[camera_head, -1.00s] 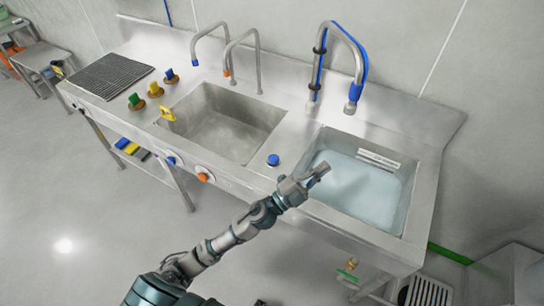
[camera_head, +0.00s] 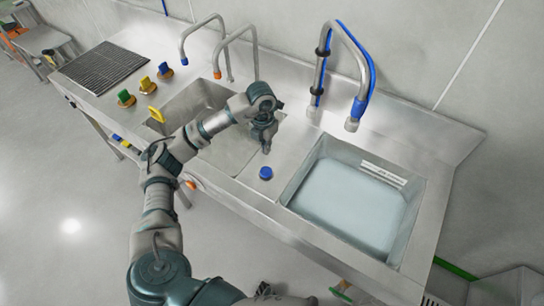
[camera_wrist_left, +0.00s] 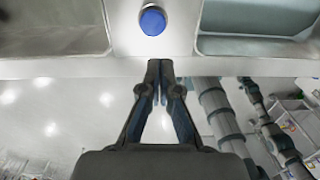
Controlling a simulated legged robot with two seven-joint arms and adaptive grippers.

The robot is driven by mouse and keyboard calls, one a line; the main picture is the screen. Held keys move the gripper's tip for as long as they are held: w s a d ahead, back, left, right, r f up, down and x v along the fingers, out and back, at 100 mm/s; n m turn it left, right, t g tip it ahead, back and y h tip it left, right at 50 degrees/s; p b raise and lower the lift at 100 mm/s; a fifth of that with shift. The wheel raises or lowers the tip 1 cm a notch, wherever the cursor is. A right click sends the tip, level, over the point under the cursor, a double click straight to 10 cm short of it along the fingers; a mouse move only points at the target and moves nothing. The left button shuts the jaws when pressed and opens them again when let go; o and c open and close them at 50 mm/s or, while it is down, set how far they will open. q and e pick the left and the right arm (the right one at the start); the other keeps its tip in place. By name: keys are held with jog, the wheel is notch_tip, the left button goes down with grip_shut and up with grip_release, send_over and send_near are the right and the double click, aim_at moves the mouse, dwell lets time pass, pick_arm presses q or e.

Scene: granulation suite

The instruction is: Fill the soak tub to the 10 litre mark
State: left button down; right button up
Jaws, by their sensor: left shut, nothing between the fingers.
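The soak tub is the right-hand steel basin (camera_head: 412,222) in the head view, with pale bluish water (camera_head: 350,205) in it. A white marked strip (camera_head: 384,174) is on its back wall; its figures are too small to read. The spout with a blue hose (camera_head: 352,124) hangs above the tub's back edge; I see no stream from it. A blue round button (camera_head: 265,173) sits on the deck between the basins and also shows in the left wrist view (camera_wrist_left: 153,21). My left gripper (camera_head: 266,148) is shut and empty, pointing down just behind the button. My right gripper is not discernible.
The left basin (camera_head: 218,98) is partly hidden by my left arm. Two bent taps (camera_head: 219,73) stand behind it. Deck between the basins is narrow.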

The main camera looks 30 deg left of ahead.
pick_arm(q)
jog(key=a, duration=0.1)
send_over(264, 173)
notch_tip(264, 173, down, 5)
notch_tip(264, 173, down, 8)
jog(key=shift+p, duration=0.65)
pick_arm(e)
jog(key=shift+s+r, duration=0.6)
jog(key=shift+s, duration=0.2)
pick_arm(q)
jog(key=shift+f, duration=0.1)
